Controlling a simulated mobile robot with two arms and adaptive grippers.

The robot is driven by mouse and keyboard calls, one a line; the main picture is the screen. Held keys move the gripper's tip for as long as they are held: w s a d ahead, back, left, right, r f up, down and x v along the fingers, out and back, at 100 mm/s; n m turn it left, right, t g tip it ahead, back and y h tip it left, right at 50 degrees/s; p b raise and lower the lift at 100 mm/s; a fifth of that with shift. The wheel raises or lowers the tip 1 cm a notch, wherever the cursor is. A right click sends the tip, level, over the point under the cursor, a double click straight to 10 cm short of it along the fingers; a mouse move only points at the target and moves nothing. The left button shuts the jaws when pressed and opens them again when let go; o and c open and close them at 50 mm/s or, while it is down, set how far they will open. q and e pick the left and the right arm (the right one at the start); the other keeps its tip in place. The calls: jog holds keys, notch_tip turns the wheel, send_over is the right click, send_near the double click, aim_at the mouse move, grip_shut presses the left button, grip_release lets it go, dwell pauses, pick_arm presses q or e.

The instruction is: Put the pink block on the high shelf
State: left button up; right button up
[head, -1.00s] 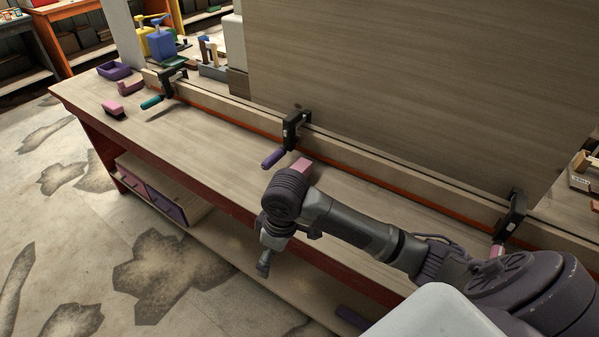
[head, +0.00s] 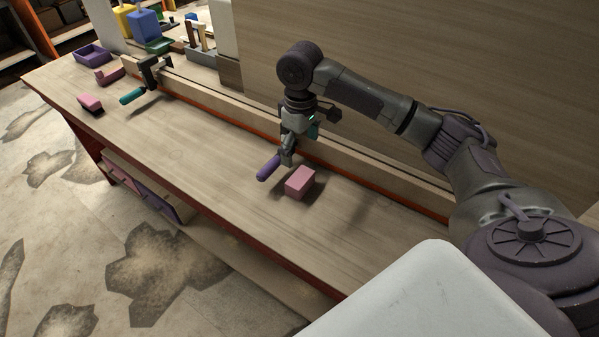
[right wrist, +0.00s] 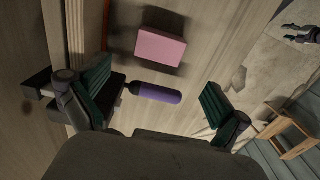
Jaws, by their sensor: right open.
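The pink block (head: 300,181) lies on the wooden bench top (head: 190,155), just to the right of a clamp's purple handle (head: 268,168). My right gripper (head: 289,158) points down above the bench, close to the block and the handle. In the right wrist view its fingers (right wrist: 160,88) are wide apart with nothing gripped. There the purple handle (right wrist: 158,94) shows between the fingers, and the pink block (right wrist: 160,47) shows beyond them, apart from both. I cannot identify a high shelf in these views.
A tall wooden panel (head: 420,75) stands along the bench's back. A clamp with a teal handle (head: 132,95), a pink brush-like item (head: 90,103) and a purple tray (head: 92,54) are at the left. The bench between the teal and purple handles is clear.

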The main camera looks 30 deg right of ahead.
aim_at(301, 177)
jog(key=f, duration=0.2)
jog(key=s+f, duration=0.1)
jog(key=shift+a+f, duration=0.1)
jog(key=shift+a, duration=0.2)
notch_tip(301, 177, down, 3)
jog(key=shift+w+d+r, duration=0.1)
jog(key=shift+w+r, duration=0.05)
jog(key=shift+r, duration=0.05)
jog(key=shift+w+d+f, duration=0.1)
jog(key=shift+f, duration=0.2)
jog(key=shift+f+p, duration=0.45)
jog(key=shift+f, duration=0.25)
jog(key=f, duration=0.3)
jog(key=shift+w+d+f, duration=0.1)
jog(key=shift+w+f, duration=0.1)
jog(key=shift+f, duration=0.25)
jog(key=shift+c, duration=0.7)
jog(key=c, duration=1)
pick_arm(q)
jog(key=shift+g, duration=0.3)
jog(key=s, duration=0.1)
jog(key=s+a, duration=0.1)
jog(key=s+r, duration=0.1)
jog(key=s, duration=0.1)
jog(key=shift+a+r, duration=0.1)
jog(key=shift+a, duration=0.15)
